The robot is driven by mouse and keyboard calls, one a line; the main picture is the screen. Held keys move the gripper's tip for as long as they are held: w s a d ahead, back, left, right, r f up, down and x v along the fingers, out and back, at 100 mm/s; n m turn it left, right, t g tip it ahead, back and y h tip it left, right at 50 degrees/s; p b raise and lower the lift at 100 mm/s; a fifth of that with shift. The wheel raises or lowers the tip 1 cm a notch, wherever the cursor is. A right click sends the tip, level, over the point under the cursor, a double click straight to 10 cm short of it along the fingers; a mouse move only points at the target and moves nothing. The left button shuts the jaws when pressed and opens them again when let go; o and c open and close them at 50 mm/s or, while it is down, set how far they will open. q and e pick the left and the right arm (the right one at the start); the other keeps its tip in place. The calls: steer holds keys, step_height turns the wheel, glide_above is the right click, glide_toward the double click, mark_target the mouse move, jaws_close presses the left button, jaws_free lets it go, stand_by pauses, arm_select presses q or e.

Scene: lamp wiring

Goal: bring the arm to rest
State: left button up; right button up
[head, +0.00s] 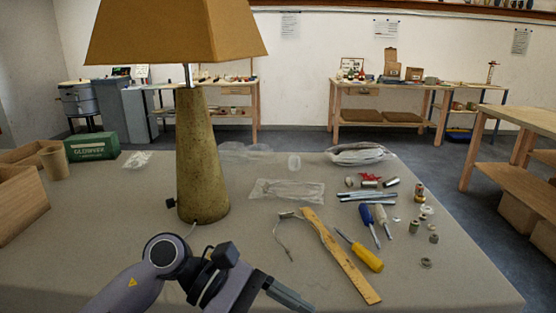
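My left arm comes in from the lower left and bends at a dark round joint near the lamp's foot. Its gripper (298,300) points right and down, low over the front of the table (420,290). The fingers are seen edge-on near the bottom edge, so I cannot tell whether they are open or shut. I see nothing held in them. My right gripper is not in view. A lamp with a tan shade (175,30) and a mottled olive tapered body (200,150) stands upright behind my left arm.
A wooden ruler (340,255), a yellow screwdriver (366,256), a blue screwdriver (368,219), a thin wire (283,238) and several small metal parts lie right of the lamp. A clear bag (287,191) lies behind. A green box (92,146) and wooden tray (20,200) are left.

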arm_select(q)
steer(key=w+a+f+m+t, duration=0.25)
steer(key=a+m+t, duration=0.25)
steer(key=m+t, duration=0.85)
steer(key=w+a+f+m+t, duration=0.25)
steer(key=a+m+t, duration=0.45)
steer(key=m, duration=1.1)
steer(key=s+a+f+n+g+y, duration=0.1)
steer(key=s+a+f+n+y, duration=0.2)
steer(key=f+n, duration=0.3)
steer(key=s+a+f+n+g+y, duration=0.2)
steer(key=s+f+n, duration=0.4)
steer(key=f, duration=0.3)
steer(key=s+a+f+n+g+y+p, duration=0.1)
steer(key=s+a+f+n+g+y, duration=0.1)
steer(key=s+a+f+n+y, duration=0.2)
step_height(320, 180, down, 4)
steer(key=n+y, duration=0.1)
steer(key=n, duration=0.2)
steer(key=shift+s+r, duration=0.2)
steer(key=shift+r, duration=0.05)
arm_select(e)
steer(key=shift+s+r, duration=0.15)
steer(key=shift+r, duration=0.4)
arm_select(q)
steer(key=shift+c, duration=0.2)
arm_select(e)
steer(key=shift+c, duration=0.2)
